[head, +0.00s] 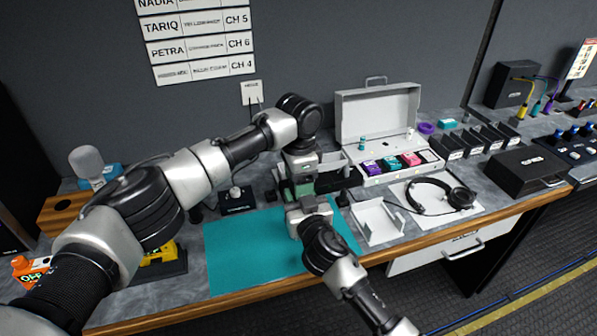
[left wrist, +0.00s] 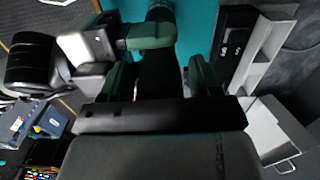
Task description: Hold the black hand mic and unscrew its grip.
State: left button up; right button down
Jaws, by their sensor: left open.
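My left gripper (head: 300,188) is over the teal mat, pointing down. In the left wrist view its two green-padded fingers (left wrist: 162,82) stand apart on either side of a dark shaft, the black hand mic (left wrist: 158,72), with gaps at the sides. My right gripper (head: 306,208) comes in from the lower right, close against the left one. In the left wrist view a green finger of the right gripper (left wrist: 150,37) lies across the mic, which shows beyond it; its other finger is hidden. In the head view the grippers hide the mic.
The teal mat (head: 240,255) lies on the desk. To the right are a white tray (head: 378,222), headphones (head: 440,193) and an open grey case (head: 375,120). A small black base (head: 237,203) stands at the mat's back left. The front of the mat is clear.

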pick_arm(q)
jog(key=c, duration=0.9)
jog(key=n, duration=0.4)
jog(key=shift+c, duration=0.2)
jog(key=n, duration=0.3)
jog(key=shift+r, duration=0.2)
jog(key=shift+r, duration=0.95)
